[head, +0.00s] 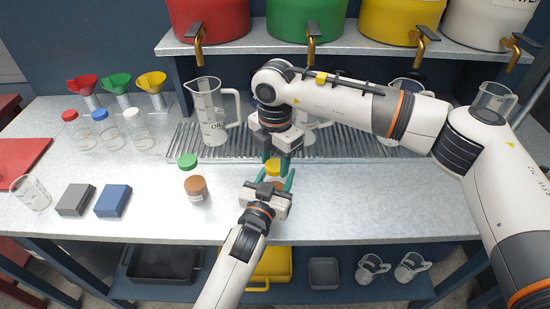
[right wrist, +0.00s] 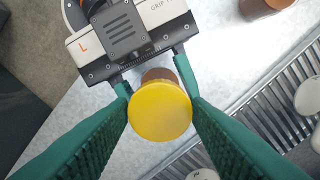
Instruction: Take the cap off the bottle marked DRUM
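The round cap (right wrist: 160,110) also shows from above in the right wrist view and hides most of the bottle (right wrist: 157,74). My left gripper (head: 276,179) reaches in from the front, with its green fingers on both sides of the bottle body, seemingly closed on it. My right gripper (right wrist: 160,102) points down over the cap. Its green fingers lie at the left and right edges of the cap; whether they press on it is unclear.
A brown-topped jar (head: 195,188) and a green cap (head: 187,160) are to the left. A measuring jug (head: 210,108) stands behind by the slatted grate (head: 240,142). Grey (head: 76,199) and blue (head: 113,200) blocks lie at the left. The bench right of the bottle is clear.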

